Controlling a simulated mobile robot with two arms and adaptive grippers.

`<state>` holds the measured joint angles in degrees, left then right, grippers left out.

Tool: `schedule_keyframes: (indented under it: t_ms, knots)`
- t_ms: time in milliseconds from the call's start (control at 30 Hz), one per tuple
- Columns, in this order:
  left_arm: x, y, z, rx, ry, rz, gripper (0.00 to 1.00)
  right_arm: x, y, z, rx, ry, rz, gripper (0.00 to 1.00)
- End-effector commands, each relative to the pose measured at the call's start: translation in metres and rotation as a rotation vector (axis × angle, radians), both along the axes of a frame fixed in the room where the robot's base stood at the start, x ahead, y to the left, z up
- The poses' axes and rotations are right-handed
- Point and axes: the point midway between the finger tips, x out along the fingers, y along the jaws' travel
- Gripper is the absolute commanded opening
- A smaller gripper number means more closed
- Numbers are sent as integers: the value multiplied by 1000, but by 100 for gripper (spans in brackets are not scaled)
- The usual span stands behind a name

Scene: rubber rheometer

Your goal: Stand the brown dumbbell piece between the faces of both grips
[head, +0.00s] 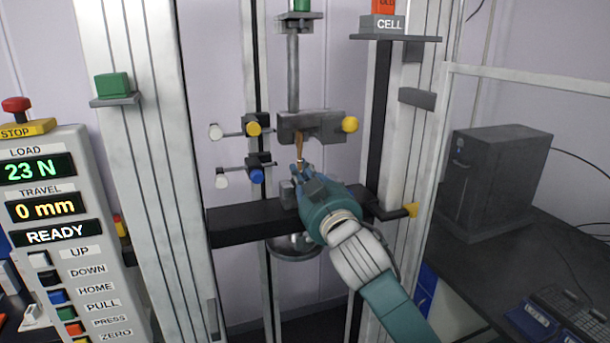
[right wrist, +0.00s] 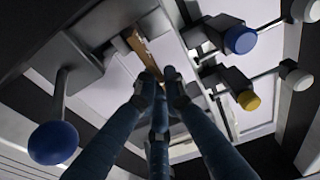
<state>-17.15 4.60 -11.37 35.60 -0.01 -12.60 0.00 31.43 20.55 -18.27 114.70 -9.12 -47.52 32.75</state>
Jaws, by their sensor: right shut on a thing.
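The brown dumbbell piece (head: 299,145) stands roughly upright in the head view, its upper part close below or at the upper grip (head: 310,125). I cannot tell if it touches the faces. My right gripper (head: 300,168) is shut on it, and the fingers hide its lower part. The lower grip (head: 288,194) is mostly hidden behind my right gripper. In the right wrist view, the piece (right wrist: 140,45) runs from my fingertips (right wrist: 160,80) up to a grey grip block at the top. My left gripper is not in view.
Levers with a yellow knob (head: 254,128) and a blue knob (head: 256,176) stand left of the grips. A yellow knob (head: 349,124) sticks out right of the upper grip. The control panel (head: 60,240) reads 23 N, 0 mm, READY. Frame columns (head: 150,120) flank the grips.

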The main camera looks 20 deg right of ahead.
Motion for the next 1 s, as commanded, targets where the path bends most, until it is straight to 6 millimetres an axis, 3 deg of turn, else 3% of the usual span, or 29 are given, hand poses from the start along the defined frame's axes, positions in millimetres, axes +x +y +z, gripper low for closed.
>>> schedule_keyframes:
  t_ms: [500,1000]
  knots:
    - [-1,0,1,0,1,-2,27,26,1,1,0,-1,1,0]
    - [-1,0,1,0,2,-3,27,28,1,0,0,-1,0,0]
